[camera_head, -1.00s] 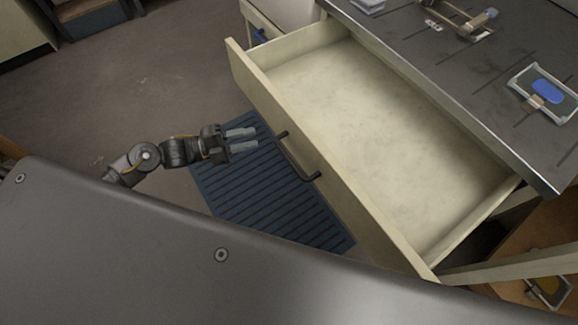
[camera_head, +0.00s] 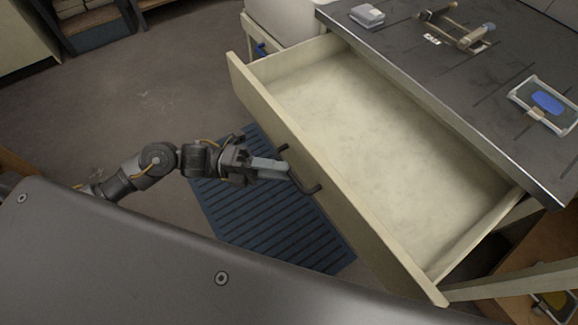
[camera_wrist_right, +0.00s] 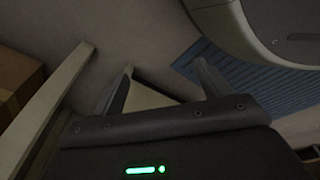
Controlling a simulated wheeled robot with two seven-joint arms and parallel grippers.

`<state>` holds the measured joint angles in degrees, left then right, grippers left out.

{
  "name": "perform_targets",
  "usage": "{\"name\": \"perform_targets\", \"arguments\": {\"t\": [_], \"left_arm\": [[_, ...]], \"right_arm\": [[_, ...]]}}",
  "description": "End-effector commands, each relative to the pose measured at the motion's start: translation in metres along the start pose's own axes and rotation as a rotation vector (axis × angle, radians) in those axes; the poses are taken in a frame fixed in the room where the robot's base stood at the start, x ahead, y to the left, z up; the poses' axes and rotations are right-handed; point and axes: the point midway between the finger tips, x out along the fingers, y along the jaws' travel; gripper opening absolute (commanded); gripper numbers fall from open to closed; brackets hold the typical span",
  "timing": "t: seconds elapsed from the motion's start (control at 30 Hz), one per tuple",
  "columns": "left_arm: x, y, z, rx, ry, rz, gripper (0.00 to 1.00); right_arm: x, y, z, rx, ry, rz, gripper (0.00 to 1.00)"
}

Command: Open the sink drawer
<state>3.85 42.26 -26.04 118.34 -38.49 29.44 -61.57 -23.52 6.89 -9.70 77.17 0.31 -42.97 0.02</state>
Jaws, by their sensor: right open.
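The cream drawer (camera_head: 270,110) stands pulled far out from under the dark worktop in the head view, and its inside is empty. Its dark bar handle (camera_head: 305,186) is on the front panel. My left gripper (camera_head: 287,170) is at the handle, its grey fingertips overlapping the bar in the picture. The fingers are seen nearly edge-on, so I cannot tell whether they touch or grip the bar. My right gripper (camera_wrist_right: 163,80) shows in the right wrist view, with its fingers apart and nothing seen between them; it is not visible in the head view.
The dark worktop (camera_head: 470,95) holds a framed panel with a blue patch (camera_head: 547,103), a clamp-like tool (camera_head: 462,35) and a small grey box (camera_head: 367,15). A blue ribbed mat (camera_head: 255,215) lies on the floor below the drawer front. Open floor lies at the left.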

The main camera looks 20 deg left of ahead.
Motion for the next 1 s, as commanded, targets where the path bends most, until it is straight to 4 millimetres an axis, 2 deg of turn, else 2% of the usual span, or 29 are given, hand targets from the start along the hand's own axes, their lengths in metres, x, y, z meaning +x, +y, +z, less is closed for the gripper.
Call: {"name": "perform_targets", "arguments": {"t": [0.1, 0.2, 0.57, 0.8, 1.0], "left_arm": [[0.016, -0.002, 0.000, 0.000, 0.000, -0.002, 0.32], [0.024, -0.001, 0.000, -0.001, 0.000, 0.000, 0.32], [0.028, 0.001, 0.000, -0.001, 0.000, 0.002, 0.32], [0.028, 0.001, 0.000, -0.002, -0.001, 0.001, 0.01], [0.027, 0.001, 0.000, -0.002, -0.001, 0.002, 0.00]], "right_arm": [[0.004, 0.002, 0.008, -0.003, -0.006, 0.003, 0.76], [0.007, 0.003, 0.013, -0.004, -0.009, 0.004, 0.76], [0.010, 0.003, 0.016, -0.005, -0.010, 0.005, 0.76], [0.010, 0.004, 0.016, -0.005, -0.010, 0.005, 0.76], [0.010, 0.004, 0.016, -0.005, -0.010, 0.005, 0.76]]}}
